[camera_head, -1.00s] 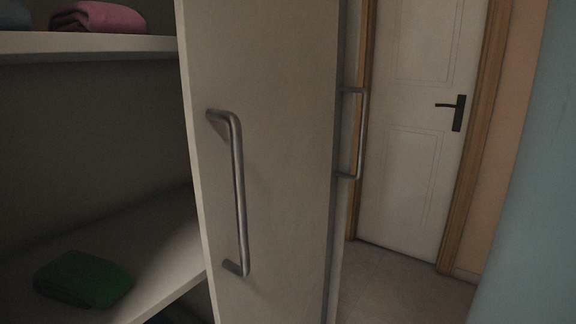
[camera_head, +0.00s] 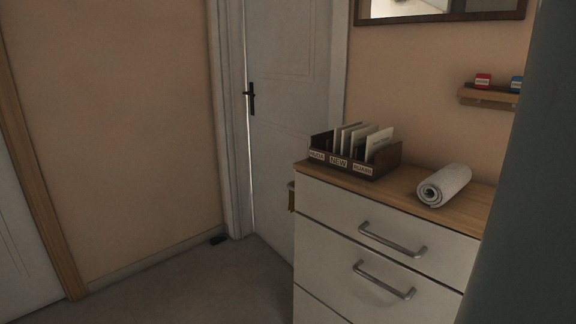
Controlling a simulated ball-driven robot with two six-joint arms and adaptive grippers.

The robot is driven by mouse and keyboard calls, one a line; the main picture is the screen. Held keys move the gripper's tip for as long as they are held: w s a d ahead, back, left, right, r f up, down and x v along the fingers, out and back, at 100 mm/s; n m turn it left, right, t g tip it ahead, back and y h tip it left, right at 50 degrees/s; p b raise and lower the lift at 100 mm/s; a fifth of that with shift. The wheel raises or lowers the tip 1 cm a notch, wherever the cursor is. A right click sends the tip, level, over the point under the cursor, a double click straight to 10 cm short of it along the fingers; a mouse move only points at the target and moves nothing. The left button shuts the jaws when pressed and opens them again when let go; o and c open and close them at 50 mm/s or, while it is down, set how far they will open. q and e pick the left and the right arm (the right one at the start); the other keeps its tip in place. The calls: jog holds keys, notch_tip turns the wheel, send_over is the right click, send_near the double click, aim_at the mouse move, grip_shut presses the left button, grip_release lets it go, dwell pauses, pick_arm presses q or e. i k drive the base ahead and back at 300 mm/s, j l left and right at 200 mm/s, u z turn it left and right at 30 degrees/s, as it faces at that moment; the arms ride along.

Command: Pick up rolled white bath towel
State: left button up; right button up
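The rolled white bath towel (camera_head: 445,186) lies on the wooden top of a white chest of drawers (camera_head: 385,214), at the right of the view. Its spiral end faces the front left. It lies near the front edge of the top, to the right of a dark letter holder. Neither of my grippers shows in the view.
The dark letter holder (camera_head: 356,156) with envelopes stands behind and left of the towel. A small wall shelf (camera_head: 488,97) holds a red and a blue item. A white door (camera_head: 292,110) is left of the chest. The floor (camera_head: 215,285) in front is clear. A blue-grey surface fills the right edge.

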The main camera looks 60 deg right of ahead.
aim_at(438, 188)
jog(key=z, duration=2.85)
